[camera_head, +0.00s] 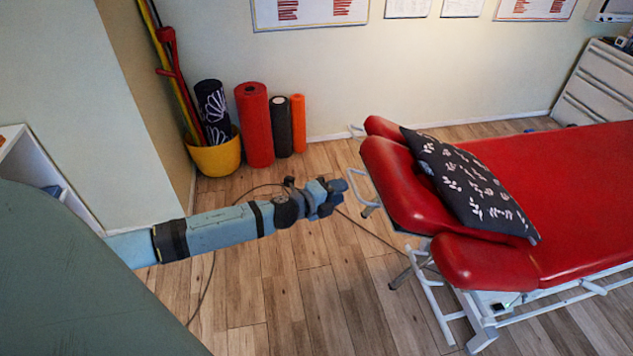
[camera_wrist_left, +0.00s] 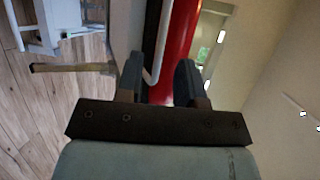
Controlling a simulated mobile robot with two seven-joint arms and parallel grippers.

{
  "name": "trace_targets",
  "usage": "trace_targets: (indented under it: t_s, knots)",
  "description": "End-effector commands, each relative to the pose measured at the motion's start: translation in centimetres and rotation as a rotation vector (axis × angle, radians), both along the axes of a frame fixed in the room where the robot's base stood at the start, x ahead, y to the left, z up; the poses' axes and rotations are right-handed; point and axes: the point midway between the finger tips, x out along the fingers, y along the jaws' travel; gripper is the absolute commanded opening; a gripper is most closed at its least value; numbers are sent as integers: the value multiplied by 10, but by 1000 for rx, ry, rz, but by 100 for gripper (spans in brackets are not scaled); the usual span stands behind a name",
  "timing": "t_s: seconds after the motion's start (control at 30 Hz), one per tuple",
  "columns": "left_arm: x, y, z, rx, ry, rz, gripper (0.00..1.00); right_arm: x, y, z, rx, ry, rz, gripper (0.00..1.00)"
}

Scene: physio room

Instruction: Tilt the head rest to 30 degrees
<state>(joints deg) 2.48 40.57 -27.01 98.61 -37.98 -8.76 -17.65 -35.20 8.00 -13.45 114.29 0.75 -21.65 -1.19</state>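The red padded head rest (camera_head: 400,185) is at the left end of the treatment table, with a black patterned pillow (camera_head: 470,185) lying partly over it. A white metal bar handle (camera_head: 352,184) sticks out from its left end. My left gripper (camera_head: 343,191) is just left of this handle. In the left wrist view my left gripper (camera_wrist_left: 158,82) is open, its two fingers apart. The white bar (camera_wrist_left: 155,50) and the red head rest edge (camera_wrist_left: 180,45) show in line with the gap, beyond the fingers; contact cannot be told. My right gripper is out of view.
The red table (camera_head: 570,160) stands on a white frame (camera_head: 440,310). A yellow pot (camera_head: 215,155) and red (camera_head: 255,125), black and orange rolls stand by the wall. A dark cable (camera_head: 205,290) lies on the wooden floor, which is otherwise clear left of the table.

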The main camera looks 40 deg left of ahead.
Motion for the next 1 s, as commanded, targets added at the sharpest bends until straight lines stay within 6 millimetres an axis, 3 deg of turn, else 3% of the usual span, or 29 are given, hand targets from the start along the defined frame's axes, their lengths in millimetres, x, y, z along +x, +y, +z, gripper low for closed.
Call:
trace_targets:
  t_s: [0.2,0.4,1.0]
  knots:
    - [-45,14,5,0,2,-1,35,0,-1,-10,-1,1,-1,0]
    - [-69,21,11,-1,1,-2,35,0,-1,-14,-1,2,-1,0]
    - [-78,24,15,0,-1,-1,35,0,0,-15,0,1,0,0]
